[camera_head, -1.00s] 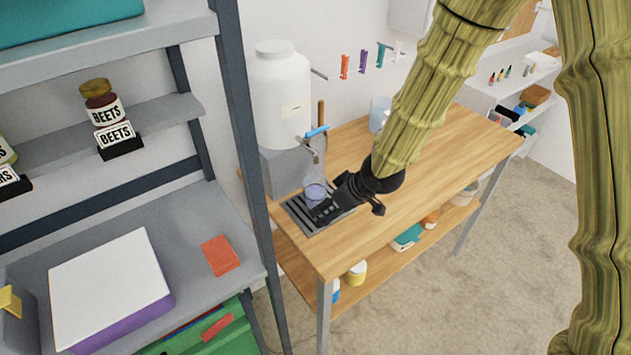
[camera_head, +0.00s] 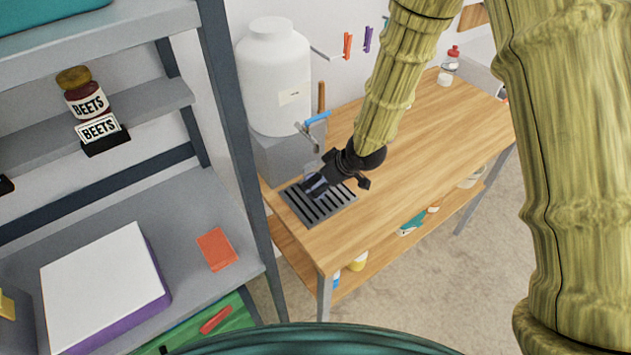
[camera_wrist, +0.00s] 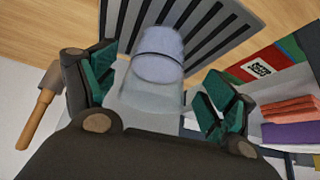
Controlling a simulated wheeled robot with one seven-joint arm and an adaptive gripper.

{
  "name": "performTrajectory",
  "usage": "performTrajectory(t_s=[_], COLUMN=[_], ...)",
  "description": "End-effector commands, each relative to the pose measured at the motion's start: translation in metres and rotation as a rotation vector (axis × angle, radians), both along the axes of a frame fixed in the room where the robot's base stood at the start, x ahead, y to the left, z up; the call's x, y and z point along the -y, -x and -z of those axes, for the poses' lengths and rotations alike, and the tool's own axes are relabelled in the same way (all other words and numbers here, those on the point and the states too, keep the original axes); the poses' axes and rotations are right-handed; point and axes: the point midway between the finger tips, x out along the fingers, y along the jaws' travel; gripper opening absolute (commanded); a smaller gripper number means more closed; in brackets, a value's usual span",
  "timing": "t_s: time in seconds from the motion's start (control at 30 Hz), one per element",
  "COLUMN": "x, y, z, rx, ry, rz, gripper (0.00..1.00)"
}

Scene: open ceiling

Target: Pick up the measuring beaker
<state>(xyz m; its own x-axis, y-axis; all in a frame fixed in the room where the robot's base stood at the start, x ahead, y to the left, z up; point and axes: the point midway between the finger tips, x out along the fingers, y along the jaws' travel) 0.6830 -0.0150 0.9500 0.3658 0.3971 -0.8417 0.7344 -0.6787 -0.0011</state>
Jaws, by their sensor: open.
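The measuring beaker (camera_wrist: 156,62) is clear with bluish contents and stands on the slotted drip grate (camera_head: 332,207) under the tap. In the wrist view my gripper (camera_wrist: 158,85) is open, with a teal-padded finger on each side of the beaker. The left finger looks close to it and a wider gap shows at the right finger. I cannot tell whether either finger touches it.
A grey shelf post (camera_head: 236,150) stands to the left. The wooden table (camera_head: 430,150) is clear to the right, with a red-capped bottle (camera_head: 448,68) at its far end.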

Motion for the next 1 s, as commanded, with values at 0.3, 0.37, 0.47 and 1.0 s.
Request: performTrajectory(t_s=[0.3,0.37,0.47,1.0], x=[-0.006,-0.009,-0.012,-0.019], y=[-0.008,-0.011,-0.014,-0.021], z=[0.014,0.019,0.027,0.044], rx=[-0.001,-0.001,-0.001,0.001], ry=[0.002,0.001,0.002,0.001], rz=[-0.002,-0.001,-0.002,0.001], gripper=[0.84,0.84,0.84,0.84])
